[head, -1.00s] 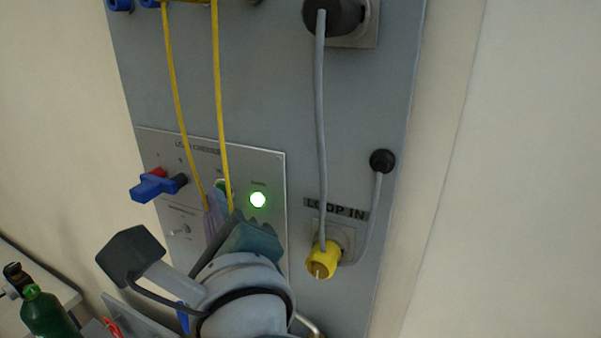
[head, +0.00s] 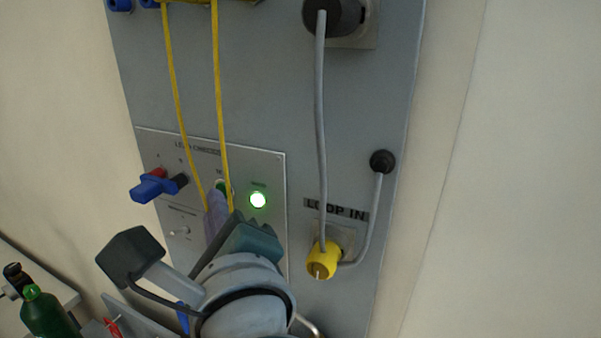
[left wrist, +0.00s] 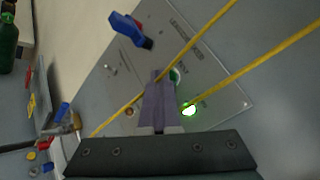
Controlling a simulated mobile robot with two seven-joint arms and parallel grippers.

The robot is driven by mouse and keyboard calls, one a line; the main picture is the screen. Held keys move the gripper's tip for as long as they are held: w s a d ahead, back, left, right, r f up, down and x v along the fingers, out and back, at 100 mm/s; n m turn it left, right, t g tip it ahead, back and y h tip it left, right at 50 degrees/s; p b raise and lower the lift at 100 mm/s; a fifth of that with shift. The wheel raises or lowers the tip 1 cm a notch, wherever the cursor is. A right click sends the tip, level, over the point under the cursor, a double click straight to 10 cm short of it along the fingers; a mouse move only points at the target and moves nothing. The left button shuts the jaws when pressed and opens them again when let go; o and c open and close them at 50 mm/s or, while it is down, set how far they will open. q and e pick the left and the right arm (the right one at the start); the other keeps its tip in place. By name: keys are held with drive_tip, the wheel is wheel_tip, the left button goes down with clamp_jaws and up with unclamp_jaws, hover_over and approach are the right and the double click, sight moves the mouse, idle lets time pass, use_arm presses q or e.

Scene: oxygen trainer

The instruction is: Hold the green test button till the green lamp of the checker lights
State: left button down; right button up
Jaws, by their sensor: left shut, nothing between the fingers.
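The lead checker (head: 270,240) is a grey plate on the upright panel. Its green lamp (head: 258,200) glows brightly and also shows lit in the left wrist view (left wrist: 189,110). The green test button (head: 222,186) is left of the lamp, partly hidden by my fingers in the head view; it also shows in the left wrist view (left wrist: 177,76). My left gripper (head: 214,196) is shut and empty, its purple-grey fingertips close by the button. In the left wrist view the fingertips (left wrist: 158,74) lie just left of the button; I cannot tell whether they touch. My right gripper is not in view.
Two yellow leads (head: 222,110) hang across the checker. A blue plug (head: 153,187) sits at its left, above a small toggle switch (head: 181,231). A grey cable (head: 321,130) runs down to a yellow connector (head: 322,262) by LOOP IN. A green bottle (head: 45,312) stands lower left.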

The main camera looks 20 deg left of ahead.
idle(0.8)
use_arm(q)
drive_tip(key=shift+s+p, duration=0.35)
drive_tip(key=shift+s, duration=0.45)
drive_tip(key=shift+a, duration=0.1)
drive_tip(key=s+p, duration=0.1)
drive_tip(key=s, duration=0.4)
drive_tip(key=shift+a+p, duration=0.15)
drive_tip(key=shift+p, duration=0.25)
